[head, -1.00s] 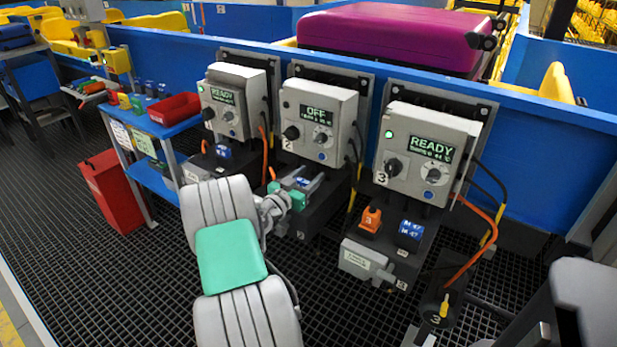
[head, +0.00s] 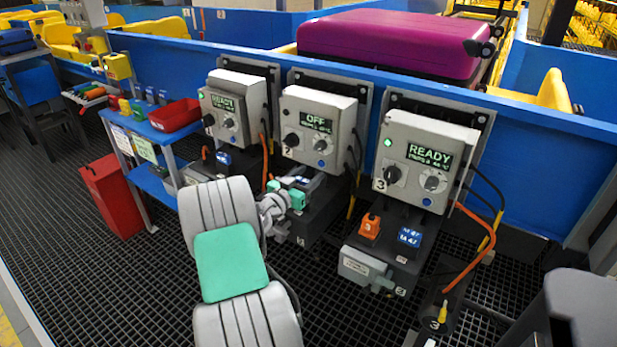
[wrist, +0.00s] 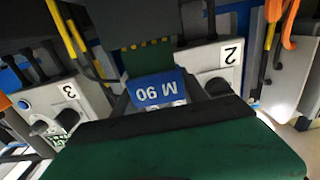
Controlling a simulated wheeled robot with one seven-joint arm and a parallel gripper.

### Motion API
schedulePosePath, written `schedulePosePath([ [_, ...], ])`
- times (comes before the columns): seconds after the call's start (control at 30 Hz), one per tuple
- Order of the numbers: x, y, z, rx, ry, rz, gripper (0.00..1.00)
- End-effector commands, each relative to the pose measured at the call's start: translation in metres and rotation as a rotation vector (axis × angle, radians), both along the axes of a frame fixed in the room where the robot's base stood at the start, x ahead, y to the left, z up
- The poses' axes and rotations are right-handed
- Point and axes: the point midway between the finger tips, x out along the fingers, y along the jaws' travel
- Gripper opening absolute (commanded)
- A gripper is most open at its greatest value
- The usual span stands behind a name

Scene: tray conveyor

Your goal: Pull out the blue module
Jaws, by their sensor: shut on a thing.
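The blue module (wrist: 158,88), marked M 90, is between my gripper's dark green fingers in the wrist view. In the head view my gripper (head: 289,191), with teal fingers, is at the dock below control box 2 (head: 318,125), whose display reads OFF. My gripper is shut on the blue module. Its fingers hide most of the module in the head view, and I cannot tell how far it sits in the dock.
Box 3 (head: 424,160) and box 1 (head: 233,107) flank box 2, both reading READY. An orange module (head: 369,226) and another blue module (head: 409,240) sit below box 3. A red bin (head: 175,112) stands on the blue shelf at left. Cables hang between the boxes.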

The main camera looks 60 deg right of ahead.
Motion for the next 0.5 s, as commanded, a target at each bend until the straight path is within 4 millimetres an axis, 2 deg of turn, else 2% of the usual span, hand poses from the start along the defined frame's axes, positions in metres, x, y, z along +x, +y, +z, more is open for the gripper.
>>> schedulePosePath([
  [0.5, 0.0, 0.0, 0.02, 0.0, 0.0, 0.0, 0.1],
])
